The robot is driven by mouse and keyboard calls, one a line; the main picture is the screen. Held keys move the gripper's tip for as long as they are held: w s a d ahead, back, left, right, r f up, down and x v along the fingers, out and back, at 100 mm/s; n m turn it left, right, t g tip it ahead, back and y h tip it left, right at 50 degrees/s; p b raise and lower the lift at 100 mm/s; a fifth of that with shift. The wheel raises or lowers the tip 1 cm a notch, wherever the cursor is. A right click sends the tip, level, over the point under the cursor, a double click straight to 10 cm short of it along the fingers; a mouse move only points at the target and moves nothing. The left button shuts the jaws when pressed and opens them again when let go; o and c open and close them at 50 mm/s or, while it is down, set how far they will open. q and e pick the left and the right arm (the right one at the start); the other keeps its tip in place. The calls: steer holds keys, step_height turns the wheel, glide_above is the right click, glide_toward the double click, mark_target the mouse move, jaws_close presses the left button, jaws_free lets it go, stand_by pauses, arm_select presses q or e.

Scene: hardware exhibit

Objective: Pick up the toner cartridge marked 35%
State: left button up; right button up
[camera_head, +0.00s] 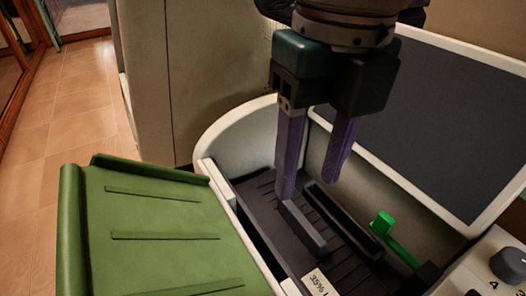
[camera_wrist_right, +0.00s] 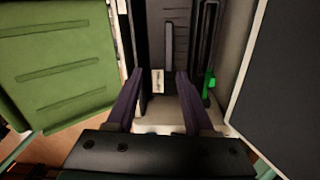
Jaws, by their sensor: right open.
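The toner cartridge (camera_head: 302,229) is a dark block with a raised bar and ribbed top, lying in the open bay of a pale machine. In the right wrist view the label (camera_wrist_right: 157,81) shows between the fingers, with the dark cartridge (camera_wrist_right: 175,45) beyond. My right gripper (camera_head: 308,187) is open and empty, its purple fingers pointing down above the bay. I cannot tell whether the fingertips touch the cartridge. My left gripper is out of view.
A green ribbed cover (camera_head: 150,232) hangs open left of the bay. A dark panel with a white frame (camera_head: 440,115) stands to the right. A green lever (camera_head: 382,223) rises beside the cartridge, and a dark knob (camera_head: 508,265) is at lower right. Floor (camera_head: 85,100) is clear at left.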

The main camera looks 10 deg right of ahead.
mark_target(302, 219)
steer(key=shift+n, duration=0.7)
steer(key=f+b, duration=0.1)
steer(key=f, duration=0.2)
steer(key=w+f+b, duration=0.1)
steer(key=f, duration=0.2)
steer(key=f+b, duration=0.1)
steer(key=f, duration=0.3)
steer(key=shift+w+d, duration=0.3)
steer(key=shift+d, duration=0.1)
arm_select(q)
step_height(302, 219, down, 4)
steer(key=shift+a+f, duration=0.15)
arm_select(e)
steer(key=shift+c, duration=0.3)
jaws_close()
steer(key=shift+r, duration=0.1)
